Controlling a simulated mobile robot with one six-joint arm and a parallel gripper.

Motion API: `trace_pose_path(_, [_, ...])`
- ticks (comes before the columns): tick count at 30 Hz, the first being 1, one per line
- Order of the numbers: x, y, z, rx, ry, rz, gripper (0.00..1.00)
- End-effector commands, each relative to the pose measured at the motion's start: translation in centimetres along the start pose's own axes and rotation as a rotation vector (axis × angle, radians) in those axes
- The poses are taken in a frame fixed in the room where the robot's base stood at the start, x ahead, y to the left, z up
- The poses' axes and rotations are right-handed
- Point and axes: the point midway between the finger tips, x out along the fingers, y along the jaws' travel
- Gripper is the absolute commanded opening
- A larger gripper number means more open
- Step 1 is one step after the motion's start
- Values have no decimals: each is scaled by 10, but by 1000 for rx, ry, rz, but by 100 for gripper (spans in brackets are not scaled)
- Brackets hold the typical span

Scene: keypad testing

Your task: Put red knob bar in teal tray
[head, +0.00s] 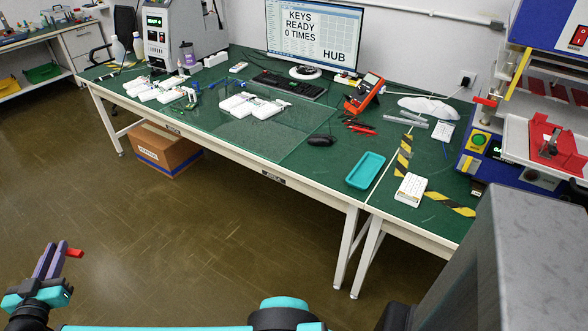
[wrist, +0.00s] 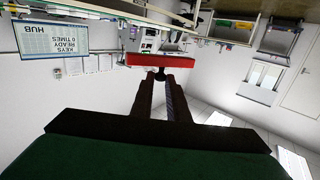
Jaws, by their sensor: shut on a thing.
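My gripper (head: 58,258) is at the lower left of the head view, over the floor and well away from the workbench. It is shut on the red knob bar (head: 75,253), which sticks out at the fingertips. In the wrist view the red knob bar (wrist: 160,60) lies crosswise at the tips of my gripper (wrist: 163,80), with a short dark stem between the fingers. The teal tray (head: 366,170) lies on the green bench top near its front edge, right of the mouse. It looks empty. The tray does not show in the wrist view.
A black mouse (head: 321,140), an orange meter (head: 364,93) and a white keypad (head: 410,189) lie around the tray. A blue machine (head: 540,120) stands at the right. A cardboard box (head: 166,148) sits under the bench. Open floor lies in front.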

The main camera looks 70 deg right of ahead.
Motion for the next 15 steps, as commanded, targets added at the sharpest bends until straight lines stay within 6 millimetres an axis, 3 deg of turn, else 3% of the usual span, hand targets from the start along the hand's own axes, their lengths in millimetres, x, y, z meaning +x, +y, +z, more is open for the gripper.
trace_pose_path(15, [28,24,0,3,0,58,0])
